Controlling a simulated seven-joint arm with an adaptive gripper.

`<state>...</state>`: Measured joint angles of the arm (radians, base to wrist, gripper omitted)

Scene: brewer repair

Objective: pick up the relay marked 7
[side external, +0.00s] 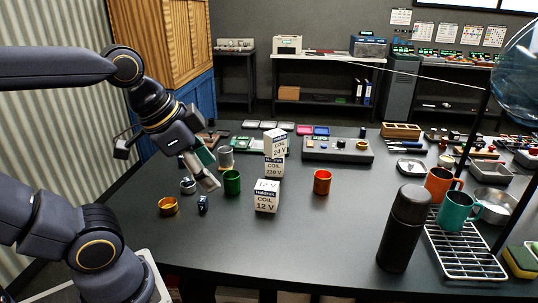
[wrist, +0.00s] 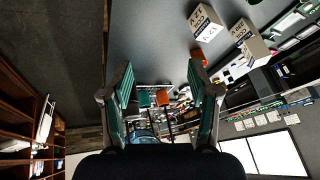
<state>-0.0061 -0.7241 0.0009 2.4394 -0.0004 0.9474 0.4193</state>
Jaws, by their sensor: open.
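No 7 is readable in either view. A small dark blue block (side external: 202,204) with a pale mark lies on the table at the left in the side view; I cannot tell if it is the relay. My gripper (side external: 207,170) is above the table, up and slightly right of that block. In the wrist view my gripper (wrist: 160,75) has its two teal fingers spread apart with nothing between them. White boxes marked 12 V (side external: 267,196), 220 V (side external: 274,169) and 24 V (side external: 275,144) stand right of my gripper. The 12 V box also shows in the wrist view (wrist: 206,22).
A green cup (side external: 232,183), a gold ring-like cup (side external: 168,206) and a small silver object (side external: 188,186) are close to the block. The front middle table is clear.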

